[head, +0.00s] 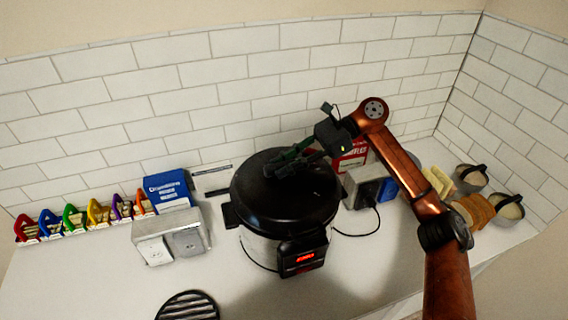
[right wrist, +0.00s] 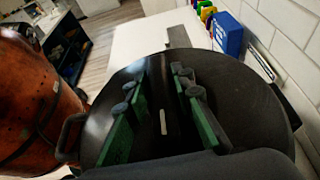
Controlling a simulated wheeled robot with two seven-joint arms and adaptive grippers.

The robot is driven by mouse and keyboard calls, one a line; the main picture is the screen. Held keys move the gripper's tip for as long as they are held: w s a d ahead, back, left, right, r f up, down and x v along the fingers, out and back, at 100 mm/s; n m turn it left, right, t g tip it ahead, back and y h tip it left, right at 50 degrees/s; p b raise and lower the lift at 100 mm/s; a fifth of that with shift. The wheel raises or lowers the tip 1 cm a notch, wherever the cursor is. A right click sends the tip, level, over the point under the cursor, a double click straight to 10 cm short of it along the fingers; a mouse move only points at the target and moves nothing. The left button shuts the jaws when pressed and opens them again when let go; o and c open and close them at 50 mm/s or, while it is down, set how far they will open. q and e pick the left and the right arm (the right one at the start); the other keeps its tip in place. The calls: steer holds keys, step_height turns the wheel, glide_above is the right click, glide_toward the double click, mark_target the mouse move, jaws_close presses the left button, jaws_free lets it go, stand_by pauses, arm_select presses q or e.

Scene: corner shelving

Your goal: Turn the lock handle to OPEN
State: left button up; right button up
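A pressure cooker with a round black lid (head: 318,190) and a steel body (head: 262,249) stands on the white counter. My right gripper (head: 277,168) reaches over the lid from the right and covers its middle. In the right wrist view, the green-padded fingers of my right gripper (right wrist: 163,115) are spread apart over the black lid (right wrist: 245,95). A dark strip with a small pale mark (right wrist: 163,122) shows between them. I cannot tell whether this is part of the lock handle, or whether the fingers touch it. No OPEN marking is readable. My left gripper is not in view.
A grey two-part box (head: 172,245) and a blue box (head: 168,190) stand left of the cooker, near several coloured holders (head: 75,220). A black round grate (head: 188,306) lies in front. A red box (head: 350,160) and a grey socket box (head: 366,184) stand right.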

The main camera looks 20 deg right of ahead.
steer(key=shift+o, duration=1.4)
steer(key=shift+r, duration=0.1)
steer(key=v, duration=1.2)
